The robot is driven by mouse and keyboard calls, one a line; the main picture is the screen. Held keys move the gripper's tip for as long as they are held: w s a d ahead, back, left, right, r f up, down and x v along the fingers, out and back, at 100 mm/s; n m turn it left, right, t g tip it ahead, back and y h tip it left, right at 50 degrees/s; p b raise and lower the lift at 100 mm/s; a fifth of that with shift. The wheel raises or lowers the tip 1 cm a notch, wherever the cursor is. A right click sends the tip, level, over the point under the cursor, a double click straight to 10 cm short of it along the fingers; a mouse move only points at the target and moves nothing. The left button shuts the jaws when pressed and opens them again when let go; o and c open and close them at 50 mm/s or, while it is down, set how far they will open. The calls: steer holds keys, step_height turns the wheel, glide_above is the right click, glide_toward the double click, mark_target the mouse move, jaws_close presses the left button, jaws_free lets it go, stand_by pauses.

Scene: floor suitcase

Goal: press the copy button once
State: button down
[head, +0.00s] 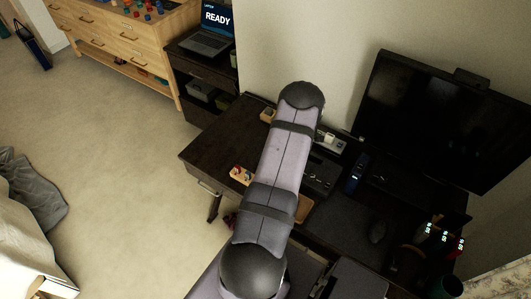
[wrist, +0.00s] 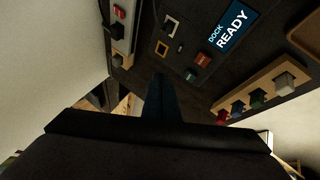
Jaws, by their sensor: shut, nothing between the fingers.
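My gripper (wrist: 160,80) is shut and empty, pointing at a dark dock panel in the wrist view. Its screen (wrist: 230,28) reads "DOCK READY". A red button (wrist: 201,58) and a darker, greenish button (wrist: 190,75) sit beside the screen, to the right of my fingertips. Two small empty square frames (wrist: 172,25) (wrist: 161,48) lie beyond the fingertips. I cannot read any label that tells which one is the copy button. In the head view my arm hides the gripper and part of the desk. No contact with a button shows.
In the head view a large monitor (head: 440,120) stands right on the dark desk (head: 215,150); a laptop (head: 208,40) reading "READY" is behind left.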

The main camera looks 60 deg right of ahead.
steer(key=w+a+r+n+t+y, duration=0.1)
steer(key=w+a+r+n+t, duration=0.1)
steer(key=w+a, duration=0.1)
steer(key=shift+w+r+t+y, duration=0.2)
steer(key=shift+w+t+y, duration=0.1)
steer(key=shift+w, duration=0.5)
steer(key=shift+a+f, duration=0.1)
steer(key=shift+f, duration=0.1)
step_height(320, 180, down, 8)
steer(key=b, duration=0.7)
steer(key=shift+f, duration=0.2)
steer(key=shift+f, duration=0.2)
stand_by(1.3)
steer(key=shift+f+b, duration=0.25)
steer(key=shift+b, duration=0.2)
steer(key=shift+f+b, duration=0.35)
steer(key=shift+f, duration=0.05)
stand_by(0.6)
steer(key=shift+r, duration=0.1)
steer(key=shift+r+p, duration=0.7)
steer(key=shift+r, duration=0.05)
